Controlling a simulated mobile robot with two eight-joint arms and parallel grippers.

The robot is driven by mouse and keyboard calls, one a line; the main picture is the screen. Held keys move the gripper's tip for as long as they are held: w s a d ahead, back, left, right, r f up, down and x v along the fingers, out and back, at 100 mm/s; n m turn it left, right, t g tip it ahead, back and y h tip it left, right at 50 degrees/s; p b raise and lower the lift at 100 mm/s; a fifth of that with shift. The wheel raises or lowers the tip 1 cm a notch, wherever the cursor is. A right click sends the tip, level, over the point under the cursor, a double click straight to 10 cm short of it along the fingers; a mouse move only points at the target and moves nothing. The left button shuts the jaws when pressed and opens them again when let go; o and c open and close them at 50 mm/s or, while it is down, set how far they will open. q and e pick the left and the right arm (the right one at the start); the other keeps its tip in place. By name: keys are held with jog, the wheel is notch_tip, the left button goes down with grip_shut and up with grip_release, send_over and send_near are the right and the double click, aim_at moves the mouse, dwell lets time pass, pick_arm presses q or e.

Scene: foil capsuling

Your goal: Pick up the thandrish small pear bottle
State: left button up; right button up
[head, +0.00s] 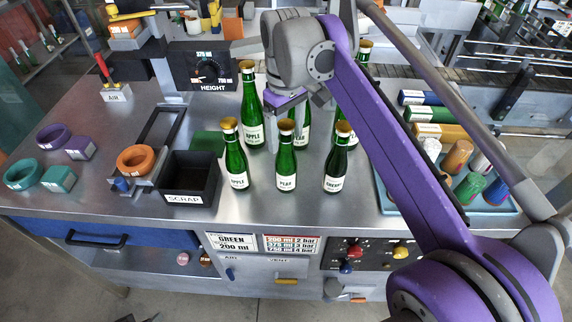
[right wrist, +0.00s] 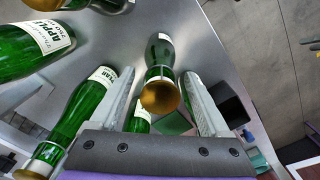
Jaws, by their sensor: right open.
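The small pear bottle (head: 286,158), green glass with a gold cap and a white PEAR label, stands upright in the front row. A small apple bottle (head: 237,158) is on its left and a small cherry bottle (head: 337,160) on its right. My right gripper (head: 285,128) points down just behind and above the pear bottle, partly hidden by its own arm. In the right wrist view its jaws are open, with a gold-capped bottle (right wrist: 160,95) showing between the fingers; its label cannot be read. No grip on it shows. My left gripper is not in view.
A tall apple bottle (head: 250,112) and another bottle (head: 302,122) stand close behind the front row. A black scrap bin (head: 188,180) is on the left. A tray (head: 480,213) of coloured capsules is on the right. The table's front strip is clear.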

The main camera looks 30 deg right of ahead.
jog(key=shift+f, duration=0.8)
grip_shut()
dwell(0.8)
